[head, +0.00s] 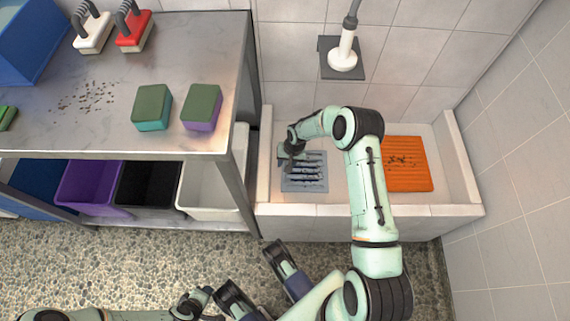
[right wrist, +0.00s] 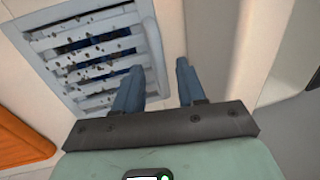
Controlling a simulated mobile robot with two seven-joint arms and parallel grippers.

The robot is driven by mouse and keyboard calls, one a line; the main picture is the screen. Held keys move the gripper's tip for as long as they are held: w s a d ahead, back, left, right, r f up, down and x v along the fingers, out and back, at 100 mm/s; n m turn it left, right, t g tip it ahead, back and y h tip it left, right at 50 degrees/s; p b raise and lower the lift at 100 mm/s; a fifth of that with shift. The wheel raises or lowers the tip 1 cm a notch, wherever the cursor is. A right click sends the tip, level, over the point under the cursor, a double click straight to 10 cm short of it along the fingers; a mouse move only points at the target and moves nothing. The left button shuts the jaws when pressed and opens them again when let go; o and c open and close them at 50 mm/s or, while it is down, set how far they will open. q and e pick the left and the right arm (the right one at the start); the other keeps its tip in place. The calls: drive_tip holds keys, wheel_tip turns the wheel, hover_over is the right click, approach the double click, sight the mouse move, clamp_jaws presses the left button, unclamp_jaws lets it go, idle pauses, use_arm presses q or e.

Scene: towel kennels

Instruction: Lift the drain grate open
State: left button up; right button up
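The drain grate (head: 304,184) is a grey slatted square lying flat in the floor of the white tiled basin, left of centre. In the right wrist view the grate (right wrist: 95,50) has dark specks scattered on its pale slats, with dark gaps between them. My right gripper (head: 286,163) is at the grate's left edge in the head view. In the right wrist view its two blue-grey fingers (right wrist: 157,75) are apart with nothing between them. One finger overlaps the grate's rim and the other is beyond it; contact is unclear. My left gripper (head: 196,301) is low in the head view, its fingers unclear.
An orange mat (head: 408,181) with dark specks lies right of the grate in the basin (head: 330,211). A metal table (head: 190,60) with sponges and brushes stands left, above purple, black and white bins (head: 205,188). A white sprayer (head: 343,57) hangs on the back wall.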

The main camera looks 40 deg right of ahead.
drive_tip(key=shift+w+a+f, duration=0.1)
drive_tip(key=shift+f, duration=0.55)
clamp_jaws()
drive_tip(key=shift+r, duration=0.1)
